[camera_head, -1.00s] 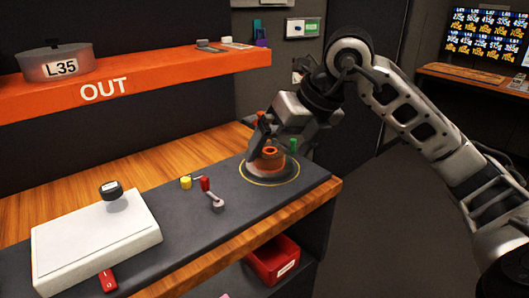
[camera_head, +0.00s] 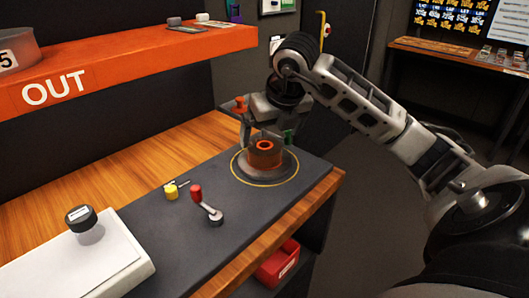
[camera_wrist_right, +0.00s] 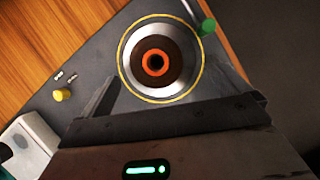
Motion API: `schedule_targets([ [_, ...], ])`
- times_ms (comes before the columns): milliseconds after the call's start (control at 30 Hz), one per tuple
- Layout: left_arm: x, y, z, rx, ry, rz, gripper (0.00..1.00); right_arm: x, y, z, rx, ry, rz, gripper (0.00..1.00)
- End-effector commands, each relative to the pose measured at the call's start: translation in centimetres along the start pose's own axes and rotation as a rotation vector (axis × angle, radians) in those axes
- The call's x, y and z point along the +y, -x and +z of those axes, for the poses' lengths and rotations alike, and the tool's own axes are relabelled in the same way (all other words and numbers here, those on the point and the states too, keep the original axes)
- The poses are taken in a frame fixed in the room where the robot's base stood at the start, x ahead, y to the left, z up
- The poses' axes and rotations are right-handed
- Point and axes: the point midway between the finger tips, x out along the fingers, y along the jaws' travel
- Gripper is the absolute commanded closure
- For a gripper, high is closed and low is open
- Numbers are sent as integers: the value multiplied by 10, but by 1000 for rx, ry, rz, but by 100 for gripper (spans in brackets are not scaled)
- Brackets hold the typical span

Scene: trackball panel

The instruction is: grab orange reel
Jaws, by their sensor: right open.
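The orange reel (camera_head: 264,154) stands upright on a round grey base ringed in yellow, near the right end of the dark panel. In the right wrist view I look down on the reel (camera_wrist_right: 156,51), with its bright orange rim around a dark centre hole. My right gripper (camera_head: 264,129) is open, just above and behind the reel. Nothing is between its fingers that I can make out; one finger shows at the reel's left, and the other is hard to make out. My left gripper is not in view.
A green knob (camera_wrist_right: 207,27) stands close beside the reel. A red-handled crank (camera_head: 209,210) and a yellow knob (camera_head: 171,192) are on the panel to the left. A white box (camera_head: 80,270) is farther left. The orange OUT shelf (camera_head: 130,65) overhangs behind.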

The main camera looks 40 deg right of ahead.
Motion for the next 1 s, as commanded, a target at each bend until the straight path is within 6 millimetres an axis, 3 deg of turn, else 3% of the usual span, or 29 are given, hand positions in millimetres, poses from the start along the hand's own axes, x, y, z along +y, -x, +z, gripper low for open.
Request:
schedule_targets([
  [167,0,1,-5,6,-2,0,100,2,-12,0,2,0,1,0],
  [433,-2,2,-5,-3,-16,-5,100,6,-50,-2,3,0,2,0],
  [733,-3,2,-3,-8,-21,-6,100,6,-56,-1,-1,1,0,0],
  [767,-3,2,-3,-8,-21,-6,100,6,-56,-1,-1,1,0,3],
  [933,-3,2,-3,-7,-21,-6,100,6,-56,-1,-1,1,0,50],
  [1000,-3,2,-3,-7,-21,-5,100,6,-56,-1,-2,1,1,50],
])
